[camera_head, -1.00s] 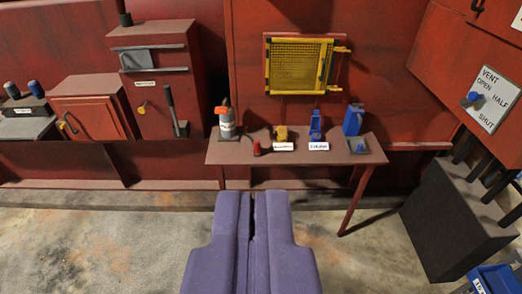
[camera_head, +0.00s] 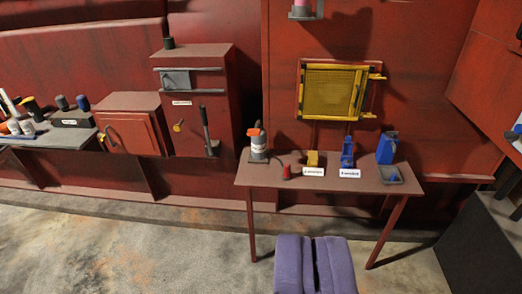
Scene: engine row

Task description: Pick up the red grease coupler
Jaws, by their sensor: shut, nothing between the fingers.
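The red grease coupler (camera_head: 286,172) is a small red piece standing on the left part of a narrow brown table (camera_head: 330,180), at its front edge. It is beside a grey bottle with an orange top (camera_head: 258,145) and left of a small yellow block (camera_head: 312,158). My gripper (camera_head: 314,240) shows as two purple fingers at the bottom of the view. It is shut and empty, in front of and below the table, apart from the coupler.
Blue items (camera_head: 347,152) and a blue jug (camera_head: 387,147) stand on the table's right half. A yellow mesh panel (camera_head: 333,90) hangs behind. A red cabinet (camera_head: 195,100) stands left. The concrete floor (camera_head: 150,255) is clear at the front left.

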